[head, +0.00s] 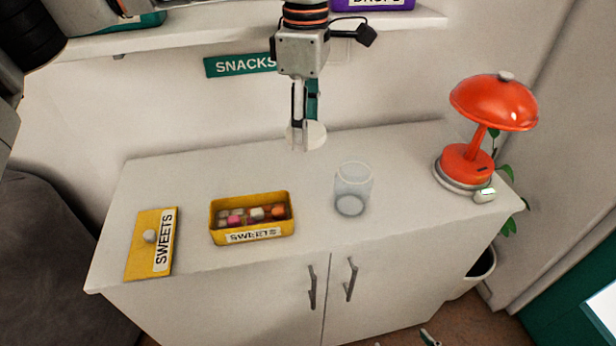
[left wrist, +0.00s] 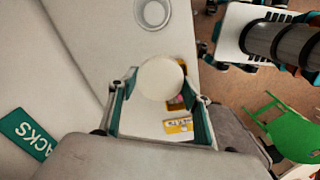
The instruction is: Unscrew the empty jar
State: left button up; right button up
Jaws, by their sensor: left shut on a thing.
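The glass jar (head: 353,188) stands upright and uncovered on the white cabinet top, and it looks empty. It also shows at the top of the left wrist view (left wrist: 152,12). My left gripper (head: 306,132) is shut on a round white lid (head: 316,136), held above the cabinet top and apart from the jar, up and to its left in the head view. In the left wrist view the lid (left wrist: 160,79) sits between the two fingers. My right gripper is not in view.
A yellow sweets box (head: 284,228) with several sweets stands left of the jar. Its yellow lid (head: 143,258) lies farther left. A red lamp (head: 492,103) stands at the right end. A shelf (head: 400,20) runs above. The cabinet top (head: 405,185) is clear between jar and lamp.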

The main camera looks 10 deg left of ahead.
pick_arm(q)
jog(key=shift+d+f, duration=0.1)
jog(key=shift+f, duration=0.25)
send_over(308, 210)
notch_tip(308, 210, down, 14)
jog(key=shift+f+b, duration=0.1)
jog(key=shift+b, duration=0.25)
jog(key=shift+f, duration=2.45)
jog(key=shift+f, duration=0.1)
jog(key=o, duration=1.2)
notch_tip(308, 210, up, 12)
jog(key=shift+r, duration=0.1)
